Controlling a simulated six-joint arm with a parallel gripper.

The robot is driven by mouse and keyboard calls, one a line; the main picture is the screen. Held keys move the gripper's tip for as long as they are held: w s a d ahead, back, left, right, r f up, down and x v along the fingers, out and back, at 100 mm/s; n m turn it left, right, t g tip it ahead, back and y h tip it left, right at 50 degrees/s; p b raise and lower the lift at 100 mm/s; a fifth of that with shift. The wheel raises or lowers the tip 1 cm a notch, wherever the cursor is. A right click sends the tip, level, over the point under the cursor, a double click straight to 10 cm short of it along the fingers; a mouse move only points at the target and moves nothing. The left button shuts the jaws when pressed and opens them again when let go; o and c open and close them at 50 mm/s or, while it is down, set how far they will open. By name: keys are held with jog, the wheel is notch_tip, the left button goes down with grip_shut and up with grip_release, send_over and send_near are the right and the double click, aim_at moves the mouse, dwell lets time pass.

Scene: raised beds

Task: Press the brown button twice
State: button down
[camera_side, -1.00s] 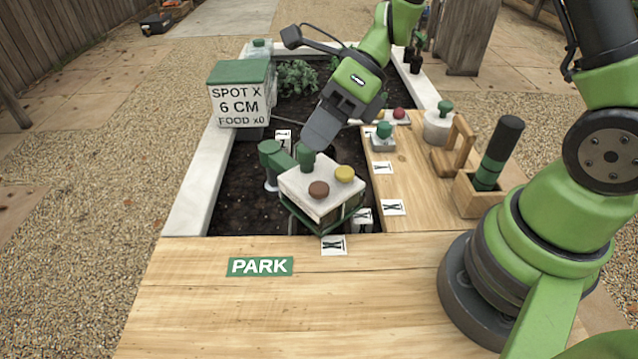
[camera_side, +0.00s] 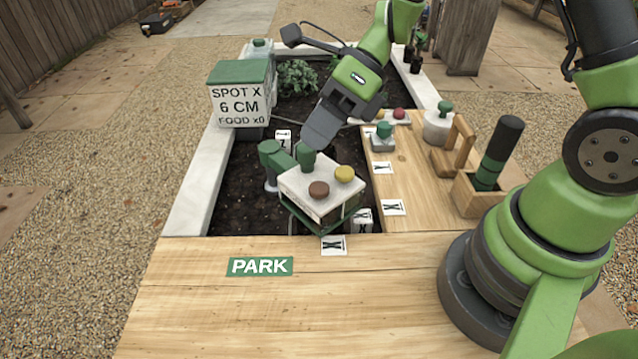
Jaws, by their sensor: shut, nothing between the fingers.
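A green knob (camera_side: 306,157) stands at the back of the same box. My gripper (camera_side: 308,148) is shut and empty, pointing down and left. Its tip is at or just behind the green knob in the picture, which partly hides it. I cannot tell whether they touch. The brown button is uncovered, nearer the camera than my gripper.
A sign box (camera_side: 241,95) reads "SPOT X 6 CM FOOD x0". A green "PARK" label (camera_side: 260,266) lies on the clear front wood. On the right stand a green-knobbed small box (camera_side: 383,137), a white jar (camera_side: 439,124) and a wooden holder (camera_side: 480,197). Soil (camera_side: 250,190) fills the bed.

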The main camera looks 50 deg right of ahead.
aim_at(319, 184)
notch_tip(319, 184, up, 4)
jog(key=shift+f, duration=0.2)
jog(key=shift+f, duration=4.45)
jog(key=shift+f, duration=0.15)
jog(key=shift+f, duration=0.25)
jog(key=shift+f, duration=0.55)
jog(key=shift+r, duration=1)
